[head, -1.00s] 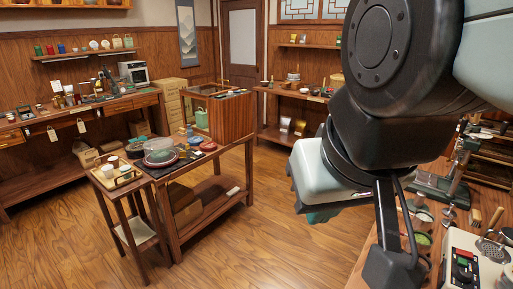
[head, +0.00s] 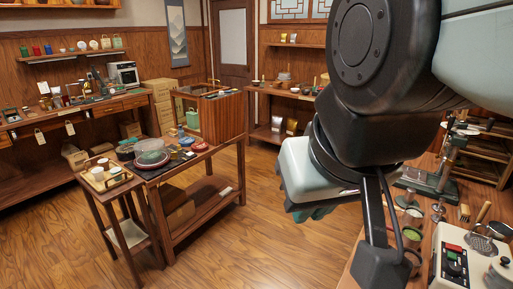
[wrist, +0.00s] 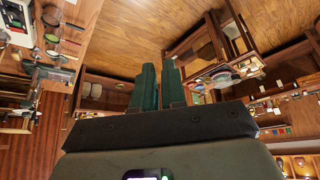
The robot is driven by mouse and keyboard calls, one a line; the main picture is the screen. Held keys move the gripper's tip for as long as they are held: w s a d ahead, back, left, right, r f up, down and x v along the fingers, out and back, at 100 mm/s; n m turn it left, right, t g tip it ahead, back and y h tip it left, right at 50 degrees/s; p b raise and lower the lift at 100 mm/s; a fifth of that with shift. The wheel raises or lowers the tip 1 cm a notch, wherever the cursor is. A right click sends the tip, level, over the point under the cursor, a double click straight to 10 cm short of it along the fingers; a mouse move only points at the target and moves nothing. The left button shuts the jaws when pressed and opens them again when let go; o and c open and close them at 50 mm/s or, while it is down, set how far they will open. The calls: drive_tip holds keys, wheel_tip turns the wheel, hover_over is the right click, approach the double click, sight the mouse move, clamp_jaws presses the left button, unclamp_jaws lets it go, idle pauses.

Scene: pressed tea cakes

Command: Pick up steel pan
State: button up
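My gripper (wrist: 160,85) shows two dark green fingers in the wrist view, with a narrow gap between them and nothing held. In the head view its pale housing hangs from my arm above open floor, and the fingers are mostly hidden under it. I cannot single out the steel pan with certainty. A round metal perforated piece (head: 483,246) and a small grey metal piece (head: 499,231) lie on the bench at the lower right, away from my gripper.
The right bench (head: 350,270) holds a control box (head: 455,262), a brush and a green press stand (head: 428,180). A small side table (head: 97,196) and a wooden cart (head: 190,231) stand left of centre. Shelves line the walls. The floor (head: 265,235) between is clear.

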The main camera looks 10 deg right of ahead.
drive_tip(key=o, duration=0.6)
drive_tip(key=w+d, duration=0.3)
drive_tip(key=w, duration=0.4)
drive_tip(key=w+d, duration=0.4)
drive_tip(key=w, duration=0.4)
drive_tip(key=n+t+h, duration=0.2)
drive_tip(key=n+h, duration=0.6)
hover_over(392, 207)
drive_tip(key=s+a, duration=0.7)
wheel_tip(392, 207, down, 36)
drive_tip(key=shift+x, duration=5.2)
